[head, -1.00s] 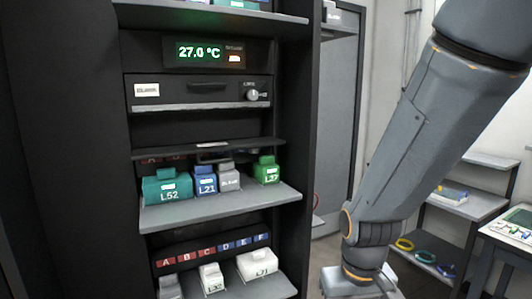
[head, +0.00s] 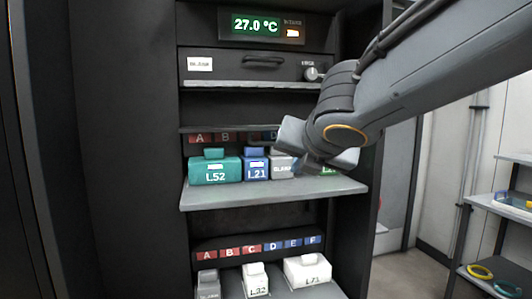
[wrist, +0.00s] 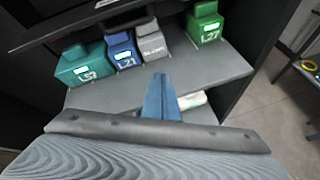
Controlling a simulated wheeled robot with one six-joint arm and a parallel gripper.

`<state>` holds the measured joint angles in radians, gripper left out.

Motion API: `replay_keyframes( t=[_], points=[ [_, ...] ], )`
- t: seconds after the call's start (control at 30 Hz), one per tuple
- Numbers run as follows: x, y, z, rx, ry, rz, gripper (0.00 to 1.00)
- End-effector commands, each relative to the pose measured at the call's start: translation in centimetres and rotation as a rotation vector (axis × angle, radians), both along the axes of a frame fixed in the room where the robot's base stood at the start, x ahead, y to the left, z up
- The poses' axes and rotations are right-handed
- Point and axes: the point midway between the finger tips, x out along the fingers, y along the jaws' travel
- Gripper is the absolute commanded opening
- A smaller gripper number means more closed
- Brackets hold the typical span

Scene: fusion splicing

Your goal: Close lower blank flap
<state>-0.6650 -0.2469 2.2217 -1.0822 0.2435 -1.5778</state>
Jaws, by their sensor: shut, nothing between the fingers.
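A dark flap (head: 230,129) juts out level from the rack, just above the upper box shelf, and shows nearly edge-on in the head view. In the wrist view the flap (wrist: 65,28) crosses the top left, with a pale label and a handle on it. Above it, a panel with a white label (head: 200,64) and a latch knob (head: 312,73) stands upright and shut. My gripper's blue fingers (wrist: 162,88) are shut and empty, above the shelf front, below and in front of the flap. In the head view my wrist hides the flap's right end.
The upper shelf (head: 230,195) holds a teal box (head: 215,173), a blue box (head: 256,170), a grey box (wrist: 150,45) and a green box (wrist: 206,25). The lower shelf holds white and grey boxes. A side rack (head: 500,205) stands at the right.

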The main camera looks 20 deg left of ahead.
Motion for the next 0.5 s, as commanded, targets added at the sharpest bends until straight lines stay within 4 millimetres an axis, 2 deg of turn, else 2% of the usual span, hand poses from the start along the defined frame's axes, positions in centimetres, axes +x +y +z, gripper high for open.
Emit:
replay_keyframes(
  t=[0.03,0.1,0.2,0.37,0.5],
  points=[
    [-0.6,1.9,1.2,-0.062,-0.078,0.092,0.0],
    [-1.4,3.5,2.9,-0.14,-0.169,0.185,0.0],
    [-2.1,5.0,4.3,-0.209,-0.248,0.263,0.0],
    [-1.7,5.9,4.5,-0.241,-0.281,0.293,0.0],
    [0.1,6.8,3.5,-0.242,-0.278,0.29,0.0]
  ],
)
